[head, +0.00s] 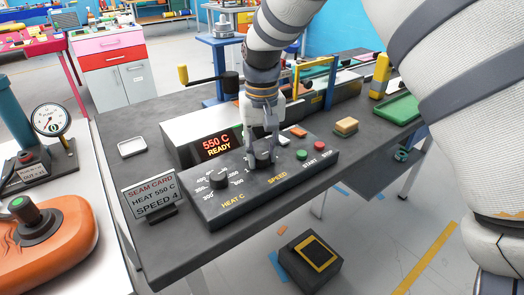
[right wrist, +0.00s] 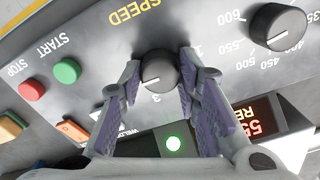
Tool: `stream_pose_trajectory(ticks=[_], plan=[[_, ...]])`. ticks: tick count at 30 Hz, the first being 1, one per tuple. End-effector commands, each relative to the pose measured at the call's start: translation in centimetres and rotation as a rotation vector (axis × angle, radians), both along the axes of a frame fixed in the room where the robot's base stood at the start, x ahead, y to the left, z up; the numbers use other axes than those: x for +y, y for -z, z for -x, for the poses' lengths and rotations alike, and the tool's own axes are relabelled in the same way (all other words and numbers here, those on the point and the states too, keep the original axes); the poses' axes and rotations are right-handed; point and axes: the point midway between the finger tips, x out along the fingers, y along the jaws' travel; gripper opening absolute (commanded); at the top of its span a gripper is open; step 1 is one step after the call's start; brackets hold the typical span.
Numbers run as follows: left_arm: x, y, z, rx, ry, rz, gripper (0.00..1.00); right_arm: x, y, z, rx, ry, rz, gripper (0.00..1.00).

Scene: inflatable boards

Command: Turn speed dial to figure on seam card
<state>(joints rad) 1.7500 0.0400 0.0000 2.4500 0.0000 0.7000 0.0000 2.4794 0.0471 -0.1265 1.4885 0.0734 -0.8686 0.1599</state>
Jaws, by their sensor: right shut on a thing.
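The grey seam card (head: 152,195) stands at the table's left front and reads HEAT 550 C, SPEED 4. The black speed dial (right wrist: 159,69) is on the sloped control panel (head: 225,207), partly covered by my gripper in the head view. My right gripper (head: 262,155) reaches down from above and is shut on the speed dial; in the right wrist view its fingers (right wrist: 160,78) flank the knob. My left gripper is out of view.
The heat dial (head: 219,179) sits left of the speed dial. The display (head: 216,145) reads 550 C READY. Green start (head: 301,154) and red stop (head: 319,145) buttons are to the right. An orange inflatable (head: 45,245) lies on a white table at left.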

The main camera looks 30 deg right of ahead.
Motion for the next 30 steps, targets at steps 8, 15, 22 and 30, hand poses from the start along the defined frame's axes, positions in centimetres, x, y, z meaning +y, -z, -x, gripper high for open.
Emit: stream_pose_trajectory(ticks=[8, 15, 22, 30], plan=[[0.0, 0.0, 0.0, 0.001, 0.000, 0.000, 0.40, 0.0, 0.1, 0.1, 0.003, 0.000, -0.001, 0.51], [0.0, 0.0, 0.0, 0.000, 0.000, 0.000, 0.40, 0.0, -1.0, -0.1, -0.001, -0.001, -0.001, 0.51], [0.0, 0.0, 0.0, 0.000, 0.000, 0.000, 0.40, 0.0, -7.0, -0.1, -0.003, -0.001, 0.000, 0.51], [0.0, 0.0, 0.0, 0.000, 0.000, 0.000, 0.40, 0.0, -11.6, 0.0, 0.002, 0.000, -0.001, 0.51]])
